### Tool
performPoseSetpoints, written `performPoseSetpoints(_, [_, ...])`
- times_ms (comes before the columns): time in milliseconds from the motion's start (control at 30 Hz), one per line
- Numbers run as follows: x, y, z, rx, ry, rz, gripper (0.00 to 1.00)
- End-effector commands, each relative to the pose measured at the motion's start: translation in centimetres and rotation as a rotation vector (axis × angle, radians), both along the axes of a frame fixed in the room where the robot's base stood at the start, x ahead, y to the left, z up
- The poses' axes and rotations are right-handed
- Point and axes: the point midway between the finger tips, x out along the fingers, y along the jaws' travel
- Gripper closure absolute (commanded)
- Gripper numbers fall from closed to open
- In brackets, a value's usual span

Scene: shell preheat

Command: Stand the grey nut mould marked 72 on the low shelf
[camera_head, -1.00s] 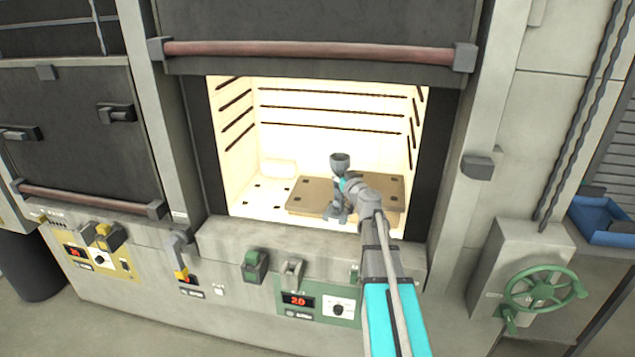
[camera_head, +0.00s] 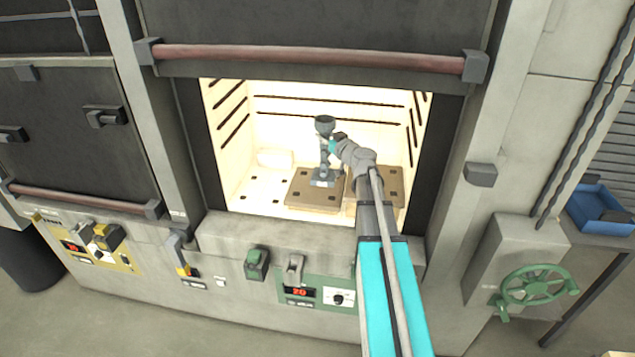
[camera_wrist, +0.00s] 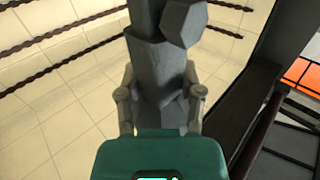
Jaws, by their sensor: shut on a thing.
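The grey nut mould (camera_head: 324,172) is upright inside the lit furnace chamber, with a cup at its top and a wider foot. My gripper (camera_head: 331,146) reaches in from the right and is shut on its stem. In the wrist view the mould (camera_wrist: 160,75) fills the space between the two fingers. A low tan shelf (camera_head: 304,199) with dark square holes lies on the chamber floor. The number 72 is not readable.
The raised door (camera_head: 310,63) hangs above the opening, with dark jambs at both sides. The sill (camera_head: 225,232) is in front.

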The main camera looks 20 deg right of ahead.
Motion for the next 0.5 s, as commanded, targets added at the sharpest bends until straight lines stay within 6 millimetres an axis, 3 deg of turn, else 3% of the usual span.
performPoseSetpoints(333, [0.1, -0.2, -0.1, 0.001, 0.0, -0.003, 1.0])
performPoseSetpoints(500, [1.3, -0.6, -0.7, 0.001, 0.0, -0.003, 1.0])
